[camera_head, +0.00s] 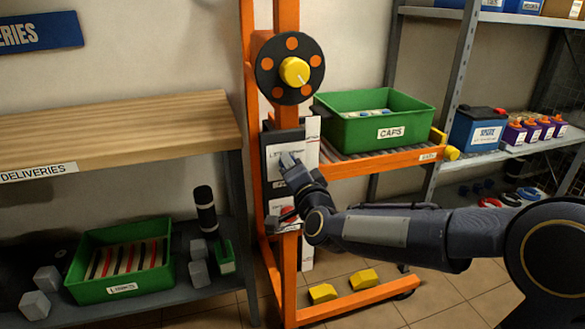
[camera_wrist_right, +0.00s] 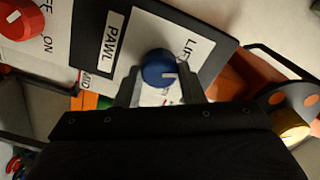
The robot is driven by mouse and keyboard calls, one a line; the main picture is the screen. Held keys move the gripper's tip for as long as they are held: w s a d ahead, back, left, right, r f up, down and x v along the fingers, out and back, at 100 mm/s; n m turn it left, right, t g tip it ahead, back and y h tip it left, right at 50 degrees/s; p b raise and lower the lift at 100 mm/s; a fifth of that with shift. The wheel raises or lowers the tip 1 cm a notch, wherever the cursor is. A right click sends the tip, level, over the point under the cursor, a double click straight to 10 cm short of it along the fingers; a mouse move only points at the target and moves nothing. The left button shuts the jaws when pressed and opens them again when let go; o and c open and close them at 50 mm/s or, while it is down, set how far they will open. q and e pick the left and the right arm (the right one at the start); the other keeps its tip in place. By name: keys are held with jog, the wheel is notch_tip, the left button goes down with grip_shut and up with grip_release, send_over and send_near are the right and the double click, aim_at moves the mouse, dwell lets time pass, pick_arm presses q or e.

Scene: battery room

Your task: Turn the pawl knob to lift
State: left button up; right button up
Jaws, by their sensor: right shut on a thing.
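The blue pawl knob (camera_wrist_right: 158,68) with a white pointer line sits on a panel labelled PAWL (camera_wrist_right: 110,42). A partly visible label starting "LI" (camera_wrist_right: 186,50) is beside it. My right gripper (camera_wrist_right: 160,84) is shut on the knob, one finger on each side. In the head view my right gripper (camera_head: 286,160) reaches the panel (camera_head: 277,139) on the orange lift's mast and hides the knob. The pointer's exact setting is hard to read. My left gripper is not in view.
The orange mast (camera_head: 250,120) carries a black disc with a yellow hub (camera_head: 295,71). A red knob (camera_wrist_right: 20,18) is beside the pawl panel. A green CAPS crate (camera_head: 415,118) rests on the lift's platform at right. A wooden bench (camera_head: 110,125) stands at left.

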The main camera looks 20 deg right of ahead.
jog(key=n+p, duration=0.1)
jog(key=n, duration=0.3)
jog(key=shift+n, duration=0.3)
dwell(0.5)
jog(key=o, duration=1)
jog(key=s+p, duration=0.1)
jog(key=s, duration=0.7)
jog(key=shift+d, duration=0.15)
